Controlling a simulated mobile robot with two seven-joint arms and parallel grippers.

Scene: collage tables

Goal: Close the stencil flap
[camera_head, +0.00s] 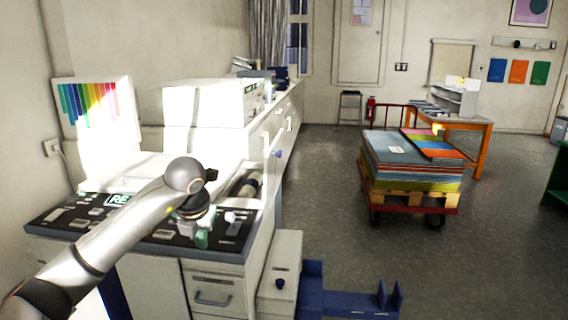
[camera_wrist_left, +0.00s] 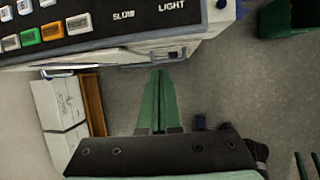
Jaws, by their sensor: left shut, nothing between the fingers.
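A white upright panel with a blue knob (camera_head: 277,154) stands out at the right end of the white copying machine in the head view. It looks like the stencil flap, swung open. My left gripper (camera_head: 202,240) is low over the front of the machine's black control panel (camera_head: 72,218), left of the flap and apart from it. In the left wrist view its green fingers (camera_wrist_left: 159,75) are shut together and empty, with tips near the machine's edge below the SLOW and LIGHT labels. Whether they touch it I cannot tell. My right gripper is not in view.
White drawers (camera_head: 213,290) stand under the panel, and a white box unit (camera_head: 281,270) stands beside them. A blue stand (camera_head: 345,300) is on the floor to the right. A loaded pallet cart (camera_head: 412,205) stands further right, with open floor around it.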

